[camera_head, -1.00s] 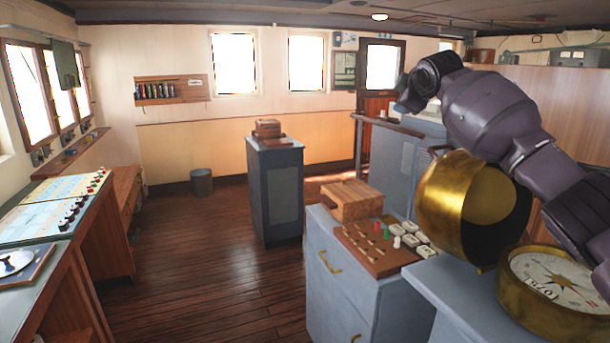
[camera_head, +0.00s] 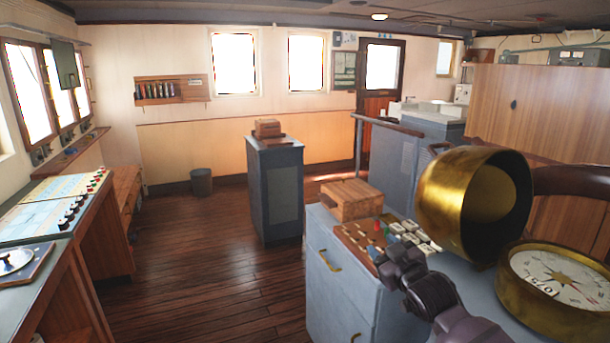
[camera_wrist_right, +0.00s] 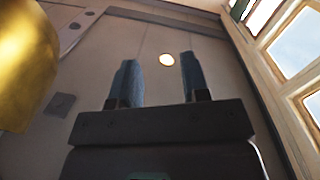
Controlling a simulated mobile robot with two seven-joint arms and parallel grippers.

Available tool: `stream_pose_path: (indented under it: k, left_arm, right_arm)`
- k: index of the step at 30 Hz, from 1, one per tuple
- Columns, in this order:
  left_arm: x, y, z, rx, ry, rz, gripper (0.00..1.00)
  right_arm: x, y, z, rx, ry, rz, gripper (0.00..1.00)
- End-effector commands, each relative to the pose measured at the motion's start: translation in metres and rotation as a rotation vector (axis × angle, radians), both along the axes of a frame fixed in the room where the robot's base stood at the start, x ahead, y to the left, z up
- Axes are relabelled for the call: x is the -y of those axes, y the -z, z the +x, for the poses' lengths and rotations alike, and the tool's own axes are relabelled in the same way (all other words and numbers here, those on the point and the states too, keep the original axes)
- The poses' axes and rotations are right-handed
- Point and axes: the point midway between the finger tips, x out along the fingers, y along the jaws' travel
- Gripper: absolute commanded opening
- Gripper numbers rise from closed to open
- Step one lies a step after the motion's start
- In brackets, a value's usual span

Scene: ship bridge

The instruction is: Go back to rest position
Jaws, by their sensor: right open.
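My right gripper (camera_head: 388,262) shows in the head view at the lower centre-right. It is in front of the panel with small levers on the blue-grey cabinet, left of the brass binnacle hood. In the right wrist view its two fingers (camera_wrist_right: 160,78) stand apart with nothing between them. Behind them are the ceiling and a round lamp (camera_wrist_right: 167,60). My left gripper is in neither view.
The brass hood (camera_head: 468,205) and compass (camera_head: 560,285) stand close on the right. A wooden box (camera_head: 350,199) sits on the cabinet (camera_head: 335,290). A blue-grey pedestal (camera_head: 275,190) stands further back. The wooden floor (camera_head: 200,270) left of the cabinet is clear.

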Motion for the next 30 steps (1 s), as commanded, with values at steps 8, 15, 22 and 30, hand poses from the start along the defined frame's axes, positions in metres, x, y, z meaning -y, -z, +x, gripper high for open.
stream_pose_path:
  k: [8, 15, 22, 30]
  left_arm:
    - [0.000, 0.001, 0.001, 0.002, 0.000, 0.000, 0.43]
    - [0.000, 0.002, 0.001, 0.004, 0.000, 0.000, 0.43]
    - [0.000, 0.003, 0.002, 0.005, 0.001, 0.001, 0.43]
    - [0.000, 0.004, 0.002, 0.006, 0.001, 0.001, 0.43]
  right_arm:
    - [0.026, 0.079, -0.083, -0.058, 0.072, 0.095, 0.42]
    - [0.053, 0.144, -0.159, -0.159, 0.164, 0.131, 0.42]
    - [0.079, 0.212, -0.242, -0.312, 0.267, 0.167, 0.42]
    - [0.096, 0.281, -0.337, -0.502, 0.365, 0.185, 0.42]
